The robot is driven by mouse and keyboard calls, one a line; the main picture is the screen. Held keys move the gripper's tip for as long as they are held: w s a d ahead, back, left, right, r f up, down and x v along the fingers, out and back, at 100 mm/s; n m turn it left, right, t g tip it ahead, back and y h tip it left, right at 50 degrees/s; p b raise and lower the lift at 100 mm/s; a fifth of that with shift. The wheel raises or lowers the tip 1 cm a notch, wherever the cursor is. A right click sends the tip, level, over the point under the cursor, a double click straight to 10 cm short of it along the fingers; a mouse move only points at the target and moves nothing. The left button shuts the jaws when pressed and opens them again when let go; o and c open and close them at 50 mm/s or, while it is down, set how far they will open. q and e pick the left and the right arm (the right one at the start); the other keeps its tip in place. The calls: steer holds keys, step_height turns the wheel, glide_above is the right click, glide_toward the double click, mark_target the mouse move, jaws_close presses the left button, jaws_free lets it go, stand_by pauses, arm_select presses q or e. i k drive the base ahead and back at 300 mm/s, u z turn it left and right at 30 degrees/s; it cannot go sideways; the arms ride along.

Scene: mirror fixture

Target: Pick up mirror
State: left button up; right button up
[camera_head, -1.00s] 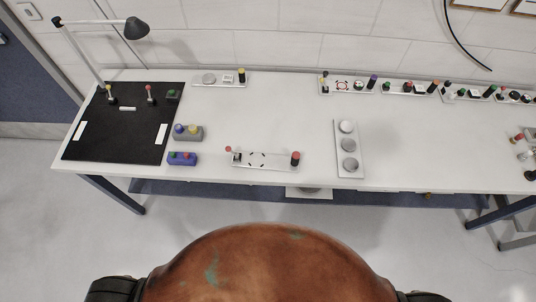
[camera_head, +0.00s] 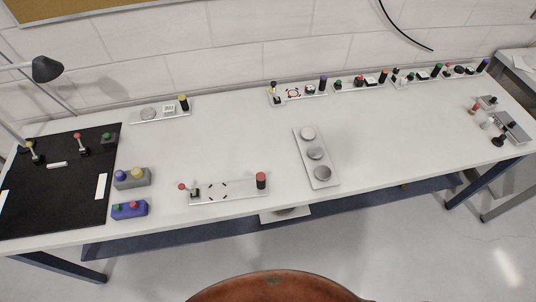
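No item is plainly a mirror at this size. A white tray (camera_head: 302,143) stands right of the table's middle and holds three round discs in a row: a pale one (camera_head: 308,133) at the back, a grey one (camera_head: 315,153) in the middle and a grey one (camera_head: 322,173) at the front. They may be mirrors, but I cannot tell. Left of it, near the front edge, a long pale plate (camera_head: 238,190) carries black corner marks, a red-topped lever (camera_head: 183,187) and a red-topped black post (camera_head: 261,181). Neither of my grippers shows in the head view.
The white table (camera_head: 400,133) has free room right of the disc tray. A black mat (camera_head: 70,200), a lamp (camera_head: 47,69), a grey button box (camera_head: 132,178) and a blue one (camera_head: 130,210) stand at the left. Fixtures line the back; metal parts (camera_head: 510,127) lie at the right end.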

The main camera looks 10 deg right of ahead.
mark_target(307, 134)
steer(key=i, duration=0.65)
steer(key=z, duration=1.55)
